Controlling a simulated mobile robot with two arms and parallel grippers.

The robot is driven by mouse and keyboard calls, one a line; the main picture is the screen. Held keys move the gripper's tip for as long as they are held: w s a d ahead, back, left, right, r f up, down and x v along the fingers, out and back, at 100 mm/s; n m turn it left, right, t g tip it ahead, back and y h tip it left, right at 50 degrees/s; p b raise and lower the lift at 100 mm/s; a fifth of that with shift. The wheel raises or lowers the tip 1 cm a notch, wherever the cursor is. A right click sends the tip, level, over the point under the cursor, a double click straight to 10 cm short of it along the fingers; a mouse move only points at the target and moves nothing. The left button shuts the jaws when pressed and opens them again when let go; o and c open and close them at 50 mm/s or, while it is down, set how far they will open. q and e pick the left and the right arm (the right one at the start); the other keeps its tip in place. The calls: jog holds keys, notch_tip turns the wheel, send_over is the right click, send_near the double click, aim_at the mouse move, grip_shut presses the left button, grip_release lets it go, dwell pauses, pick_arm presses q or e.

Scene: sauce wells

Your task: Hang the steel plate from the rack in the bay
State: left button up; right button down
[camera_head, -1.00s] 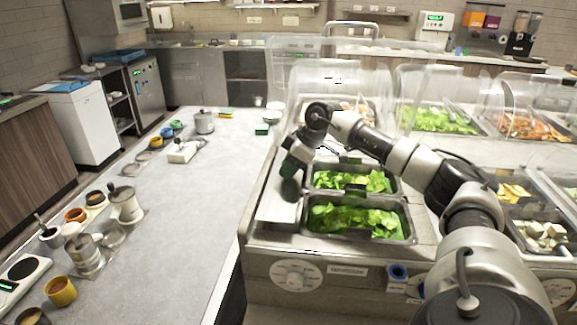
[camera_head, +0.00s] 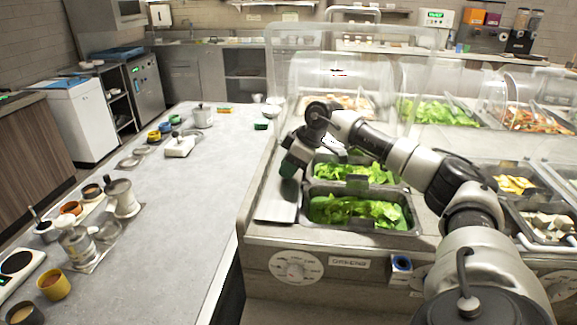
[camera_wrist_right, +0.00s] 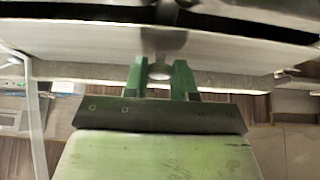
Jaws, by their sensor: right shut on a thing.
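My right gripper (camera_head: 289,170) reaches in from the right, above the left side of the lettuce wells, and points down. A flat grey steel plate (camera_head: 275,206) shows just below it, left of the wells. In the right wrist view, my green fingers (camera_wrist_right: 160,82) are shut at the near edge of the plate (camera_wrist_right: 160,155), which has a dark band along its top. The grip itself is partly hidden. I cannot clearly make out the rack or the bay. My left gripper is not in view.
The front lettuce well (camera_head: 360,212) and another behind it lie right of the plate. Clear sneeze guards (camera_head: 340,75) stand behind. A long grey counter (camera_head: 180,215) on the left holds pots and cups, with its middle mostly clear.

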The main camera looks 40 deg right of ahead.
jog(key=shift+f, duration=0.4)
dwell(0.3)
jog(key=c, duration=0.8)
grip_release()
jog(key=b+v, duration=0.1)
jog(key=v, duration=0.9)
jog(key=shift+s+r, duration=0.25)
jog(key=shift+r, duration=0.1)
jog(key=shift+f, duration=0.1)
